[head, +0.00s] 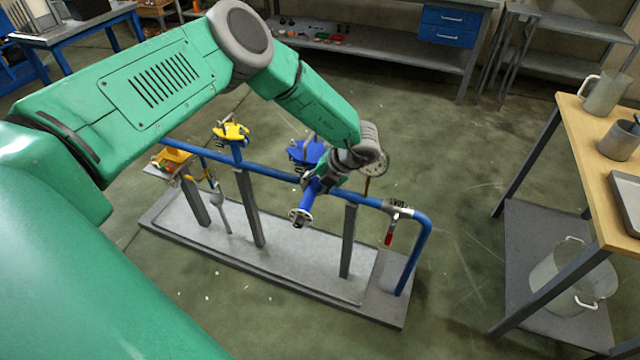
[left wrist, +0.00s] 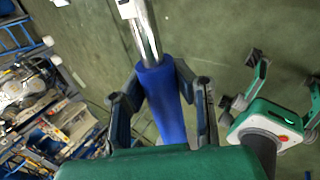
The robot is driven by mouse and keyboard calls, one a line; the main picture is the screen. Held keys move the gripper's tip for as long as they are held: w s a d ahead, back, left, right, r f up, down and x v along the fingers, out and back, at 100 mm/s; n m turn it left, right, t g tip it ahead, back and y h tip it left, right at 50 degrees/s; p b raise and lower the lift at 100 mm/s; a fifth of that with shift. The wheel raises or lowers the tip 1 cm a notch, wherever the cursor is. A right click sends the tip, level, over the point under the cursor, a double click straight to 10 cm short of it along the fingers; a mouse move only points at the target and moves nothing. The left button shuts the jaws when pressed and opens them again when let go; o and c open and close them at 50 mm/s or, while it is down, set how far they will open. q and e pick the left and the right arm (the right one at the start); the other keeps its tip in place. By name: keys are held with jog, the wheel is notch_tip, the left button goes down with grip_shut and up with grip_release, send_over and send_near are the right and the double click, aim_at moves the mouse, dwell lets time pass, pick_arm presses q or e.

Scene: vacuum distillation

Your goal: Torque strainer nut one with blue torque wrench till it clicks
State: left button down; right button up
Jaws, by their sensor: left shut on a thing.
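The blue torque wrench (left wrist: 165,100) has a blue handle and a chrome shaft, and it lies between the two fingers of my left gripper (left wrist: 165,102) in the left wrist view. My left gripper is shut on the handle. In the head view my left gripper (head: 325,178) is over the blue pipe, close to a short blue branch (head: 309,194) with a bolted end flange (head: 300,217), which looks like the strainer. I cannot tell strainer nut one from the others. The wrench's working end is out of view. My right gripper (left wrist: 277,95) shows at the right of the wrist view, its fingers apart and empty.
The blue pipe (head: 275,171) stands on grey posts above a base plate (head: 230,250). It carries a yellow valve handle (head: 231,131), a blue valve (head: 303,152), a round gauge (head: 376,166) and a red-handled valve (head: 389,238). A wooden-topped table (head: 590,150) stands right; floor between is clear.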

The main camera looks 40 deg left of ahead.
pick_arm(q)
jog(key=shift+s+a+m, duration=0.1)
jog(key=shift+a+m, duration=0.2)
jog(key=shift+a, duration=0.15)
jog(key=a+m+p, duration=0.1)
jog(key=a+t, duration=0.1)
jog(key=shift+s+a+m+p, duration=0.2)
jog(key=shift+a+m+p, duration=0.1)
jog(key=shift+m+p, duration=0.1)
jog(key=shift+d, duration=0.1)
jog(key=shift+d+y, duration=0.3)
jog(key=shift+r, duration=0.2)
